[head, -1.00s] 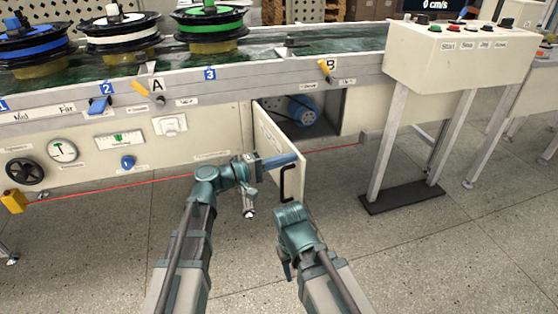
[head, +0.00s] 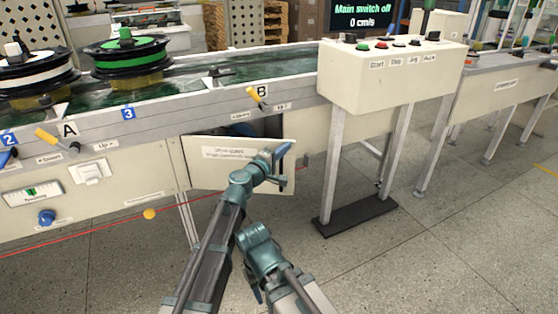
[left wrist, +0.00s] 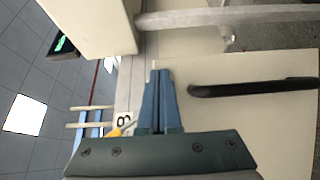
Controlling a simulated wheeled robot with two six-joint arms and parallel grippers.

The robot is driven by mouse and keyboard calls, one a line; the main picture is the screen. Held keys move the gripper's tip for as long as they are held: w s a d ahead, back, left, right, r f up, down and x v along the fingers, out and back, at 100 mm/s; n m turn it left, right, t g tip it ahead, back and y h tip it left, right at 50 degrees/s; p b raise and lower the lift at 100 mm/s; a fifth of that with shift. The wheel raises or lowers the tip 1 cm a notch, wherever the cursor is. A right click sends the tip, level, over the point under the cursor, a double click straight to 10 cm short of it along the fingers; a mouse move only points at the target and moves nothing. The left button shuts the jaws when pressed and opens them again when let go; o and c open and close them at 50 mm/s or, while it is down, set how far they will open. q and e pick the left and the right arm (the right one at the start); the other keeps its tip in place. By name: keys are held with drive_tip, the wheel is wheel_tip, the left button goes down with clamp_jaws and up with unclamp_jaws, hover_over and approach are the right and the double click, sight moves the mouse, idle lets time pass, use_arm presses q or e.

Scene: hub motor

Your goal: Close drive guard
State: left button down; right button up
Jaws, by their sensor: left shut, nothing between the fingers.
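The drive guard (head: 215,172) is a white hinged panel with printed text below the conveyor.
The conveyor (head: 170,105) runs above the guard, with reels on it and a yellow lever (head: 257,97) at B. A control box (head: 385,75) on legs with a dark foot plate (head: 355,216) stands to the right. The floor in front is clear.

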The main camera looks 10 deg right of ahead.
use_arm(q)
drive_tip(key=w+d, duration=0.2)
drive_tip(key=w, duration=1.4)
drive_tip(key=shift+d, duration=0.2)
